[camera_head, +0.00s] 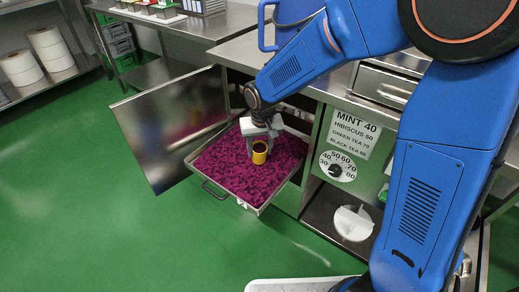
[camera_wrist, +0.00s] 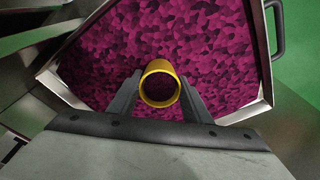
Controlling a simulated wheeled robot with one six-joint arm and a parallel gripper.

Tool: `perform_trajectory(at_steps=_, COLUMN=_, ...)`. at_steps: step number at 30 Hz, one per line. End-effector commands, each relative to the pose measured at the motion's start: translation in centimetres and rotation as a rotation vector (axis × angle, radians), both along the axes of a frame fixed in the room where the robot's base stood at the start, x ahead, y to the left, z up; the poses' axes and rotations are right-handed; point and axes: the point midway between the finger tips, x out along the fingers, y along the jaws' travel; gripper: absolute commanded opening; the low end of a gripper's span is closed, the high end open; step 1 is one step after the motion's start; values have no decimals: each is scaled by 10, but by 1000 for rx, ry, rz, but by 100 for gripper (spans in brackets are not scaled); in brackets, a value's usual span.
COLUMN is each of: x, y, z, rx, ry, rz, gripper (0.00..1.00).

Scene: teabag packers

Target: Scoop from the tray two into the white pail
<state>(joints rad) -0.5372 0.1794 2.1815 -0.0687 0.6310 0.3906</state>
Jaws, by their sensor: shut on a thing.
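My gripper (camera_head: 262,142) is shut on a yellow scoop (camera_head: 259,156), a small round cup. In the wrist view the scoop (camera_wrist: 148,97) sits between the two fingers with its round mouth facing the camera. Its inside looks dark purple; I cannot tell how full it is. The scoop is over or at the purple, leaf-like filling of a pulled-out metal tray (camera_head: 222,195); contact is unclear. The tray's rim also shows in the wrist view (camera_wrist: 263,50). A small white mark is on the tray's front, too small to read surely. I cannot clearly identify a white pail.
An open metal door (camera_head: 160,125) stands left of the tray. A dial (camera_head: 337,167) and a tea label (camera_head: 356,133) are on the cabinet to the right. A white round object (camera_head: 352,222) sits in the opening below. Green floor is free in front.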

Motion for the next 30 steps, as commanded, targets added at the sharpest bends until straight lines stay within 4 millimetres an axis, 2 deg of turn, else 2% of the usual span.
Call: perform_trajectory(at_steps=30, x=0, y=0, z=124, rx=1, ry=-2, rz=0, gripper=23)
